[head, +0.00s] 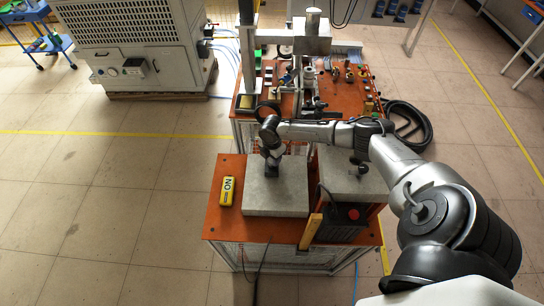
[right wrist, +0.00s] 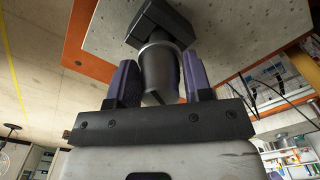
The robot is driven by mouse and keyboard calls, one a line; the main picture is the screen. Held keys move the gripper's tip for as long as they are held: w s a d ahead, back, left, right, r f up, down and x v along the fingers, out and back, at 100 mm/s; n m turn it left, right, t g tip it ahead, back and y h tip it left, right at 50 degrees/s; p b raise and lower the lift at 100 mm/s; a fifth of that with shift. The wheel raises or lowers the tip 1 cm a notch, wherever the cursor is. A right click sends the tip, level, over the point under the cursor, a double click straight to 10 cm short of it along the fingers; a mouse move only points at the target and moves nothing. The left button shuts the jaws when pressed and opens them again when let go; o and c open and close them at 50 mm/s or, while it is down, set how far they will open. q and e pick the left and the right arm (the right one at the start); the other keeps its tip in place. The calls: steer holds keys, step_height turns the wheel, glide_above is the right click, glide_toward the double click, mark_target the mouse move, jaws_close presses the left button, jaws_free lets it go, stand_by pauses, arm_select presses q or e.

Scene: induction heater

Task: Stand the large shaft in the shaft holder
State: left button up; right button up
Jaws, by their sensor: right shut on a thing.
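The large shaft (right wrist: 160,72) is a grey metal cylinder between the purple-padded fingers of my right gripper (right wrist: 160,82) in the right wrist view. My right gripper is shut on it. The shaft's far end meets a dark block, which looks like the shaft holder (right wrist: 158,22); how deep it sits is hidden. In the head view my right gripper (head: 271,154) points down over the holder (head: 273,169), near the back edge of the left grey plate (head: 277,197). The shaft is mostly hidden there. My left gripper is not in view.
A yellow ON switch box (head: 228,191) lies left of the plate on the orange table (head: 225,233). A second grey plate (head: 350,186) with a small dark fixture (head: 360,167) is at right. A dark box with a red button (head: 342,223) stands in front. The left plate's front is bare.

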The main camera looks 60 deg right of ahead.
steer(key=shift+f, duration=0.4)
steer(key=shift+f+b, duration=0.55)
steer(key=shift+b, duration=0.05)
steer(key=o, duration=1.1)
steer(key=shift+o, duration=1.3)
steer(key=shift+r, duration=0.4)
step_height(320, 180, up, 13)
steer(key=shift+f+b, duration=0.2)
steer(key=shift+b, duration=0.25)
steer(key=shift+r, duration=0.2)
